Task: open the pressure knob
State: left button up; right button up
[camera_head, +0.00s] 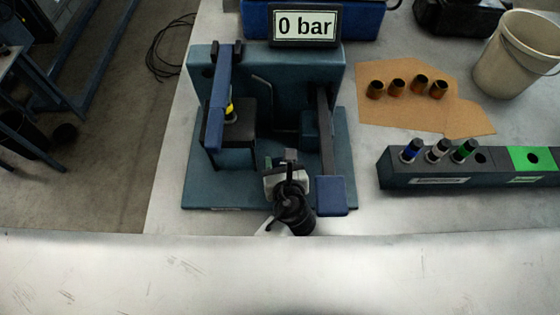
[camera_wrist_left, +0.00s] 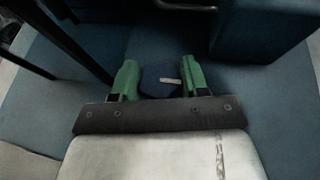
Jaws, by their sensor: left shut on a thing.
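My left gripper (camera_head: 283,161) is over the front middle of the blue test stand (camera_head: 200,180). In the left wrist view its two green fingers (camera_wrist_left: 159,78) are shut on the sides of a dark blue knob (camera_wrist_left: 152,87) with a short pale mark on top. In the head view my gripper hides most of the knob. The display (camera_head: 304,26) at the back of the stand reads 0 bar. My right gripper is not in view.
A blue lever (camera_head: 217,105) stands at the stand's left, and another with a blue pad (camera_head: 331,196) is close right of my gripper. A dark rack (camera_head: 420,179) holds several injectors. Several brass sleeves (camera_head: 397,88) lie on brown paper. A white bucket (camera_head: 515,55) stands back right.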

pick_arm(q)
jog(key=o, duration=0.9)
jog(key=b+v, duration=0.1)
jog(key=v, duration=0.9)
jog(key=shift+s+d+r, duration=0.1)
jog(key=shift+s+r, duration=0.05)
jog(key=shift+s, duration=0.25)
jog(key=shift+s, duration=0.1)
